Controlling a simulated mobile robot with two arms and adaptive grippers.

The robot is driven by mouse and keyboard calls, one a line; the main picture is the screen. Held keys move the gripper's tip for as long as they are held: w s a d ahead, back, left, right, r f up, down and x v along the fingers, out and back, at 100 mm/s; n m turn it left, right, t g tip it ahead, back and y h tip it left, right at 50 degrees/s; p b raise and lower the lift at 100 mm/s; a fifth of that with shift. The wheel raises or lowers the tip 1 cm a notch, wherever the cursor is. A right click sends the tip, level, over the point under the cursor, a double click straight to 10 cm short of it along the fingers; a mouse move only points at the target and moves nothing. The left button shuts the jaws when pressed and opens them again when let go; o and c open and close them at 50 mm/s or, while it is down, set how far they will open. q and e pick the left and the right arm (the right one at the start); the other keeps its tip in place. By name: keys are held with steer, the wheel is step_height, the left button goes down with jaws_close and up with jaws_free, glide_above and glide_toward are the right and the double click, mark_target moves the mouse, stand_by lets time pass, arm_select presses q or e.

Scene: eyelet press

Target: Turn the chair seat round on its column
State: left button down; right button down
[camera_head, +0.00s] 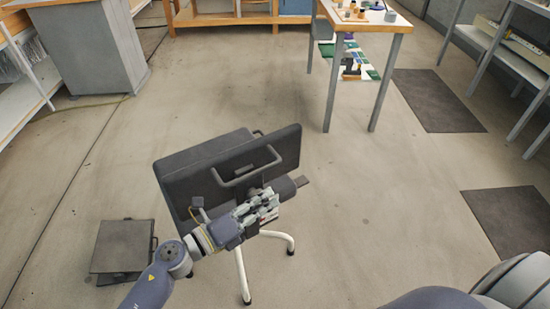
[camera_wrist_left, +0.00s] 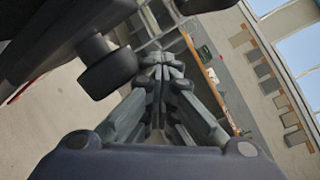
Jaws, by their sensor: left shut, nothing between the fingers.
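The chair stands on the floor in the middle of the head view. It has a dark grey seat and back (camera_head: 230,162), a bent handle-like bar on the broad face turned to me, and white legs (camera_head: 242,275). The column is mostly hidden. My left gripper (camera_head: 272,207) is shut and empty, just in front of the chair's lower right part, close to a dark rounded piece (camera_head: 284,188). In the left wrist view the closed fingers (camera_wrist_left: 162,68) point away, with a dark rounded chair part (camera_wrist_left: 108,72) beside them on the left. I cannot tell if they touch. My right gripper is out of view.
A low dark platform (camera_head: 122,246) lies left of the chair. A table (camera_head: 378,22) with small items stands at the back right, and a grey cabinet (camera_head: 90,45) at the back left. Dark mats (camera_head: 435,102) lie on the right. Floor right of the chair is clear.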

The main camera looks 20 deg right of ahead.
arm_select(q)
steer(key=shift+x, duration=1.55)
steer(key=shift+w+a+r, duration=0.1)
steer(key=shift+w+a, duration=0.05)
steer(key=shift+s+p+v, duration=0.25)
steer(key=shift+p+v, duration=0.05)
steer(key=shift+v, duration=1.4)
steer(key=shift+s+a, duration=1)
steer(key=shift+a, duration=0.3)
